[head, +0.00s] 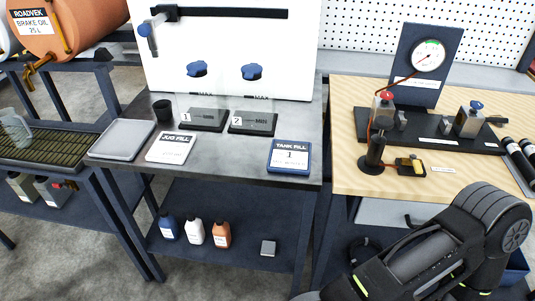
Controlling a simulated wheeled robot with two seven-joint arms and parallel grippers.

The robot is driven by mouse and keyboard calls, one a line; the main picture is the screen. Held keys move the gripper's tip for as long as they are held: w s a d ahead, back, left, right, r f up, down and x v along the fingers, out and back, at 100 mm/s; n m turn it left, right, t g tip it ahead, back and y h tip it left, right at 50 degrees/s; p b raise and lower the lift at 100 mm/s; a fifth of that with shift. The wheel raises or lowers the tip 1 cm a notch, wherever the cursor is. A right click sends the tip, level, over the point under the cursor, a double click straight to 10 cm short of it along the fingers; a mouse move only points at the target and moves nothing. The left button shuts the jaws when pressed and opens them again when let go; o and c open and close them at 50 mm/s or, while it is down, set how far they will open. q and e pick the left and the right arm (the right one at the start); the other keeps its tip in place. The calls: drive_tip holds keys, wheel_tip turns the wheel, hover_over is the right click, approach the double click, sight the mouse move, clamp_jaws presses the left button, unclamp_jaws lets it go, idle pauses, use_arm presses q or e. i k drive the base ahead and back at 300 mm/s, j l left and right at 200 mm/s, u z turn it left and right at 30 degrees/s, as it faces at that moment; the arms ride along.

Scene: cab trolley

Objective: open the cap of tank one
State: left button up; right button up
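Tank one (204,116) stands on the grey metal trolley top, marked with a "1" at its dark base. Its clear body is hard to make out against the white panel. Its blue cap (197,69) sits on top, and it looks seated. Tank two (253,122), marked "2", stands to its right with a similar blue cap (251,71). Neither of my grippers is in view. Only a dark arm of mine shows at the lower right, well away from both tanks.
On the trolley top are a grey tray (122,140), a black cup (162,110), a "JUG FILL" card (171,148) and a blue "TANK FILL 1" sign (289,157). Bottles (194,231) stand on the shelf below. A wooden bench (440,185) with a gauge rig stands right.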

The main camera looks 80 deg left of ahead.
sight(195, 67)
drive_tip(key=u, duration=2.75)
